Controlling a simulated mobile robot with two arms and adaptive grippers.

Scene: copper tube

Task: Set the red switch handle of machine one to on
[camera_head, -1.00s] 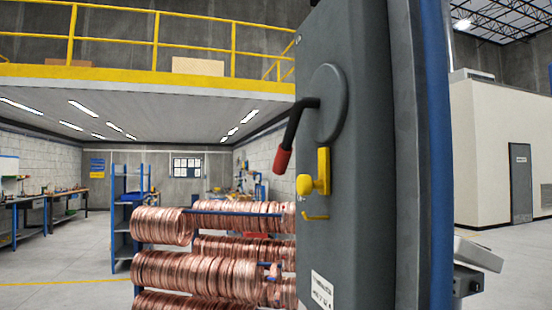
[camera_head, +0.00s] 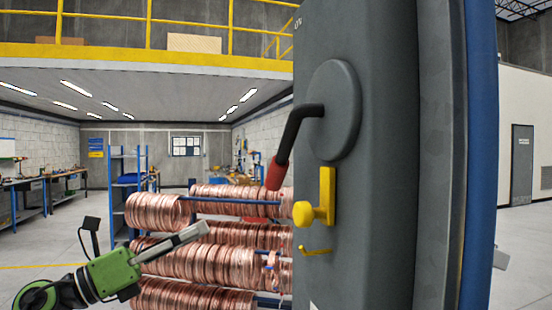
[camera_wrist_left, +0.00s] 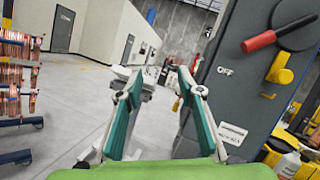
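The red switch handle (camera_head: 277,173) has a black bent lever fixed to a round grey disc (camera_head: 335,110) on the grey machine cabinet (camera_head: 385,200). In the head view it hangs down and left from the disc. In the left wrist view the red handle (camera_wrist_left: 259,41) is at the upper right, above an OFF label (camera_wrist_left: 225,71). My left gripper (camera_head: 205,232) is left of the cabinet and below the handle, apart from it. In the left wrist view its fingers (camera_wrist_left: 159,82) are spread with nothing between them. My right gripper is not in view.
A yellow knob (camera_head: 304,213) and a small yellow hook (camera_head: 316,251) stick out below the disc. A rack of copper coils (camera_head: 180,262) stands behind my left gripper. A blue shelf (camera_head: 118,190) is farther back. Open floor lies at the left.

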